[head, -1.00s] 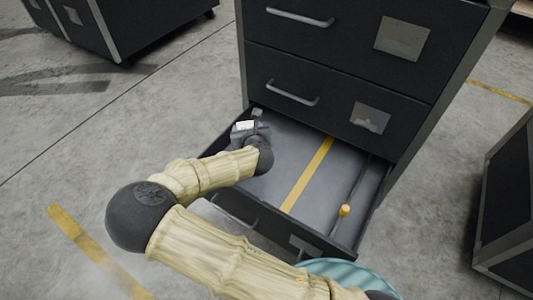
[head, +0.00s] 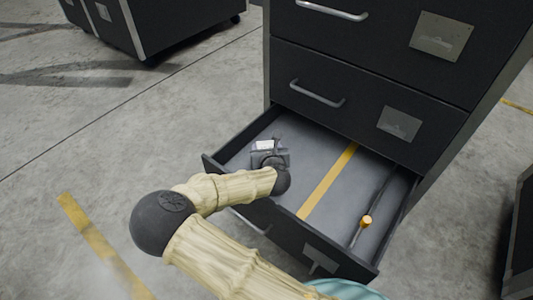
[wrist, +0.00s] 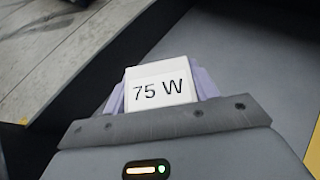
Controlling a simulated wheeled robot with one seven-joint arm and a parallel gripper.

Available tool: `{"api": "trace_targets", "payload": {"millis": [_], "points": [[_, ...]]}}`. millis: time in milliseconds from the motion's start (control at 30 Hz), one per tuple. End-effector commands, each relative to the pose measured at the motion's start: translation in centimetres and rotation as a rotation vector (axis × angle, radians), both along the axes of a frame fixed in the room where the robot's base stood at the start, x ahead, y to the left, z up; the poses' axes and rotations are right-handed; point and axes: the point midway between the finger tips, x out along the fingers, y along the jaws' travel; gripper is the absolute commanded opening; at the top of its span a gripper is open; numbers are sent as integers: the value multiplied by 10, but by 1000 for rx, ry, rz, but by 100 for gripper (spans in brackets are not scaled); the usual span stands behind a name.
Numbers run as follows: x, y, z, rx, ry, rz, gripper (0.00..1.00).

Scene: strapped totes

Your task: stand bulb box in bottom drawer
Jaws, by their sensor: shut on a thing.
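The bulb box (wrist: 160,84) is a white box marked "75 W". In the wrist view it sits between the pale purple fingers of my gripper (wrist: 160,92), which is shut on it. In the head view the small white top of the box (head: 264,145) shows at my gripper (head: 268,152), over the left part of the open bottom drawer (head: 310,165). I cannot tell whether the box touches the drawer floor. The lower part of the box is hidden by the gripper.
A yellow strip (head: 327,182) divides the drawer floor. Right of it lies a dark rod with a yellow-orange knob (head: 366,221). The closed drawers of the black cabinet (head: 365,90) rise behind. The floor left of the strip looks clear around my gripper.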

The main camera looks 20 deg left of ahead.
Motion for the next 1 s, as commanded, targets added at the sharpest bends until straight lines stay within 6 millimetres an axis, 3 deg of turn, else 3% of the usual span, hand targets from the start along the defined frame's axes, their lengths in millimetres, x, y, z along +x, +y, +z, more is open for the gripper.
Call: {"api": "trace_targets", "payload": {"millis": [67, 467, 500, 600, 1000], "points": [[1, -1, -11, 1, -1, -1, 33], [-1, 2, -13, 0, -1, 4, 33], [-1, 2, -13, 0, -1, 4, 64], [-1, 3, -13, 0, -1, 4, 80], [-4, 0, -7, 0, 0, 2, 80]]}}
